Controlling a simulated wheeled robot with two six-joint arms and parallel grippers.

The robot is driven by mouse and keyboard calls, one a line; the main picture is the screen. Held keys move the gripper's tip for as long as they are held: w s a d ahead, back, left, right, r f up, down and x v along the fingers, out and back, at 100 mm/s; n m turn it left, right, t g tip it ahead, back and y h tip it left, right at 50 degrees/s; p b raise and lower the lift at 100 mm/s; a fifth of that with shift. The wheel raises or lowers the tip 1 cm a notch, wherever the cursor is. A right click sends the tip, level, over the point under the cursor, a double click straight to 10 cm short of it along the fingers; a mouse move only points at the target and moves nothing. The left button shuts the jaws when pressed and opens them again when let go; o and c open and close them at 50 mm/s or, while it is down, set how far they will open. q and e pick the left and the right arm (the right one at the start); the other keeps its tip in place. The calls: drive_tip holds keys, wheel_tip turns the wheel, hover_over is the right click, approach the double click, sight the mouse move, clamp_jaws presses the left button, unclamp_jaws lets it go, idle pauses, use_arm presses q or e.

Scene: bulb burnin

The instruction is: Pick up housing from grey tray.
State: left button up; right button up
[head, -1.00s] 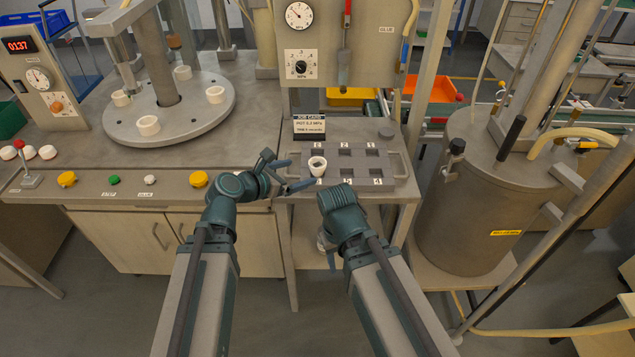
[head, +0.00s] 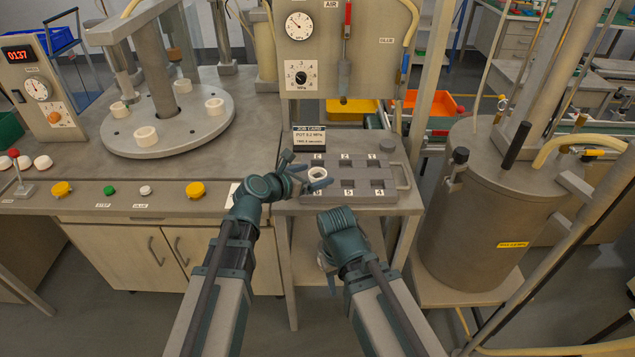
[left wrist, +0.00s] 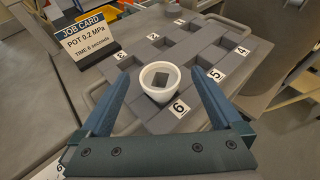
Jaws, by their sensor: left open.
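The housing (head: 317,173) is a white ring-shaped cup standing upright at the front-left pocket of the grey tray (head: 362,177), by label 6. It also shows in the left wrist view (left wrist: 158,83), with a dark square seen through its opening. My left gripper (head: 307,178) is open at the housing. In the left wrist view its two blue-green fingers (left wrist: 160,95) lie on either side of the cup, with a gap visible on both sides. My right gripper (head: 329,262) hangs low in front of the bench, mostly hidden by its own wrist.
A job card (head: 309,139) stands just behind the tray's left end. The tray's other pockets look empty. A round turntable (head: 168,122) with several white rings stands at left. A large grey tank (head: 478,215) stands at right. The gauge panel (head: 345,45) rises behind.

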sight(321, 174)
use_arm(q)
drive_tip(key=b+x, duration=0.2)
drive_tip(key=x, duration=0.3)
drive_tip(key=shift+w+f, duration=0.1)
drive_tip(key=shift+f, duration=0.1)
drive_tip(key=c, duration=1.4)
